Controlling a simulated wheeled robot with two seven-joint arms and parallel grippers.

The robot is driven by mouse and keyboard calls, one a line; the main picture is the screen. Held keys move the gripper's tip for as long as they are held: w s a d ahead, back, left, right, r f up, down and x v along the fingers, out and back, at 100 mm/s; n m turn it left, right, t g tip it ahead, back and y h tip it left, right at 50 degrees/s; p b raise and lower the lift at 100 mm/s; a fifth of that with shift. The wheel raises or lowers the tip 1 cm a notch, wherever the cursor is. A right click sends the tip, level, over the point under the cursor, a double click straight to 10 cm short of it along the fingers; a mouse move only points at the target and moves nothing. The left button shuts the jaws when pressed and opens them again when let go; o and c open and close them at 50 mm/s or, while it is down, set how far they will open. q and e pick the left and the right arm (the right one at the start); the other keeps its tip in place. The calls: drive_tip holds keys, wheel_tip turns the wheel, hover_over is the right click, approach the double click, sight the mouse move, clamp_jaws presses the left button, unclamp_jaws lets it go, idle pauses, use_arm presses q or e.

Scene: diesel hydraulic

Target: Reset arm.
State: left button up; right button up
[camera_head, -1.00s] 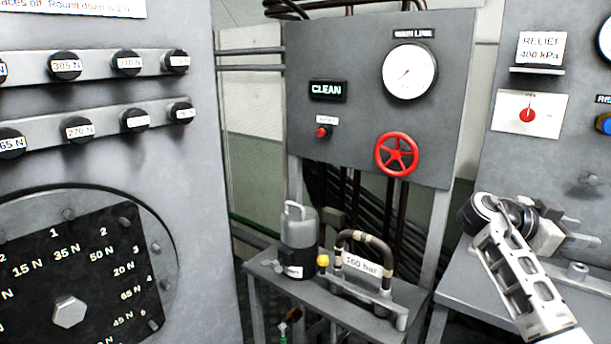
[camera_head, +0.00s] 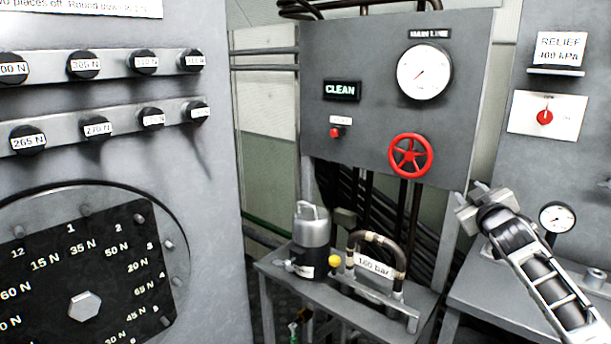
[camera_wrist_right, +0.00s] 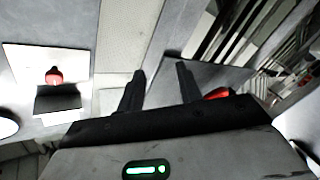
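My right arm comes in from the lower right in the head view. Its gripper (camera_head: 471,191) is raised in the air in front of the gap between the middle panel and the right panel, fingers pointing up and left. In the right wrist view the two dark fingers (camera_wrist_right: 160,77) stand apart with nothing between them. The right gripper touches nothing that I can see. My left arm and left gripper are not in view.
The red valve wheel (camera_head: 410,155) on the middle panel is left of the gripper. A small gauge (camera_head: 556,217) stands to its right. A pump bottle (camera_head: 311,228) and a hose labelled 160 bar (camera_head: 378,240) are on the low table. The left panel carries labelled knobs (camera_head: 84,66).

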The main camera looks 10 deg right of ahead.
drive_tip(key=s+a+f+n+g+y, duration=0.15)
drive_tip(key=s+a+f, duration=0.25)
drive_tip(key=a+f, duration=0.4)
drive_tip(key=s+a+f+g+y, duration=0.1)
drive_tip(key=s+a+f+y, duration=0.1)
drive_tip(key=s+a+f, duration=0.5)
drive_tip(key=s+a+f+g+y, duration=0.1)
drive_tip(key=a+f+y, duration=0.1)
drive_tip(key=a+f, duration=0.65)
drive_tip(key=s+a+f+g+y, duration=0.1)
drive_tip(key=s+a+f, duration=0.2)
drive_tip(key=s, duration=0.4)
drive_tip(key=s+a+f+m+g+y, duration=0.1)
drive_tip(key=s+a+f, duration=0.3)
drive_tip(key=s, duration=0.4)
drive_tip(key=s+a+f+m+g+y, duration=0.1)
drive_tip(key=s+a+f, duration=0.2)
drive_tip(key=s+a, duration=0.2)
drive_tip(key=s, duration=0.2)
drive_tip(key=shift+s+f, duration=0.3)
